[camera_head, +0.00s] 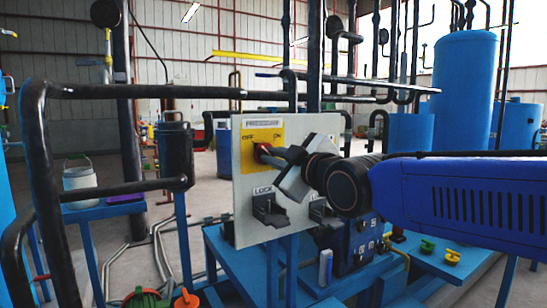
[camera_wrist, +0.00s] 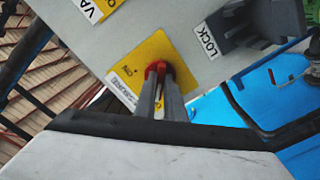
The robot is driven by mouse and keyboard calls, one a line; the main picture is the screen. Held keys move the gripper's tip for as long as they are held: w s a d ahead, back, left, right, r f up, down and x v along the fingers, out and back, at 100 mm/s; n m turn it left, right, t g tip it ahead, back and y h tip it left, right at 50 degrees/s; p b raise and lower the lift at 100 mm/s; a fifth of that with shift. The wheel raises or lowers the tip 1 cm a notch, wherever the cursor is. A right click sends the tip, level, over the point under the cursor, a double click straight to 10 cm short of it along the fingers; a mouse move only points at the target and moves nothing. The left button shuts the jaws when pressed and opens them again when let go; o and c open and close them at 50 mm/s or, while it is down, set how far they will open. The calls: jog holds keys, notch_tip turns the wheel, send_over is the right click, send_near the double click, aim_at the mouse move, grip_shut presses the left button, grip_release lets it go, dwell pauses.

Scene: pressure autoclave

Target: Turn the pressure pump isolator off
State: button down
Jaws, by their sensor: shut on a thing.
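The pressure pump isolator is a red knob (camera_head: 262,150) on a yellow plate (camera_head: 273,137) marked OFF at the left and ON at the right. The plate is on an upright pale panel (camera_head: 241,207). My gripper (camera_head: 273,155) reaches in from the right and is shut on the red knob. In the wrist view the two grey fingers (camera_wrist: 160,83) close around the knob (camera_wrist: 155,68), on the tilted yellow plate (camera_wrist: 138,66). The fingers and wrist hide part of the knob and plate, so its exact setting is hard to tell.
Below the knob, a dark grey lock bracket (camera_head: 268,207) sticks out of the panel. Another LOCK label is partly hidden behind my wrist. Black pipes (camera_head: 110,90) run at the left. A blue bench (camera_head: 225,255) stands below, and a blue tank (camera_head: 465,85) at the back right.

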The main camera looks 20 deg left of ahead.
dwell(0.3)
jog(key=c, duration=1.8)
grip_release()
jog(key=shift+c, duration=0.2)
jog(key=shift+s, duration=0.1)
jog(key=v, duration=1.7)
jog(key=shift+s+d, duration=0.1)
jog(key=shift+s, duration=0.05)
jog(key=w+d+f+m+h, duration=0.2)
jog(key=d+f+m+h, duration=0.3)
jog(key=d+f, duration=0.5)
jog(key=w+d+f+m+h, duration=0.3)
jog(key=d+f+m+h, duration=0.2)
jog(key=d+f, duration=0.5)
jog(key=s+d+f+m+g+h, duration=0.3)
jog(key=s+d+f+m+g, duration=0.3)
jog(key=s+d+f, duration=0.9)
jog(key=d+f+m, duration=0.1)
jog(key=f+m, duration=0.1)
jog(key=m, duration=0.1)
jog(key=shift+d+g+h, duration=0.3)
jog(key=shift+g+h, duration=0.1)
